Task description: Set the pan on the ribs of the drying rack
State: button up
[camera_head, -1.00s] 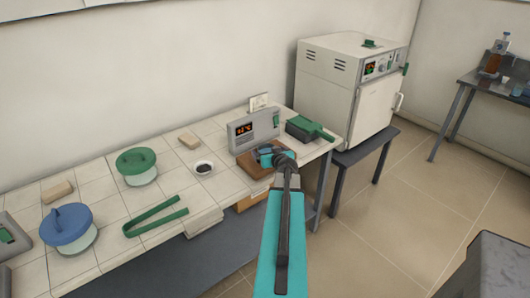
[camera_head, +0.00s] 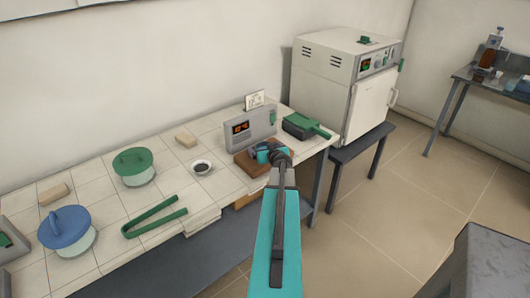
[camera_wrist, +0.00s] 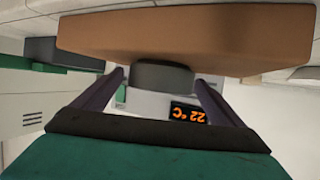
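My gripper (camera_head: 268,153) is low over a brown block (camera_head: 246,166) near the bench's right end. In the wrist view, my gripper's two fingers (camera_wrist: 160,78) are apart, with a short dark grey round piece (camera_wrist: 162,76) between them. It touches the brown block (camera_wrist: 190,38), and slim gaps seem to show on both sides. I cannot tell if this round piece is the pan. A dark flat item with a green handle (camera_head: 305,127) lies right of the block and may be the pan. No ribbed rack is clearly recognisable.
A grey box with an orange display (camera_head: 251,129) stands right behind the block. A furnace (camera_head: 345,85) stands at the right.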

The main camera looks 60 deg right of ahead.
jog(key=c, duration=1.3)
jog(key=shift+o, duration=0.2)
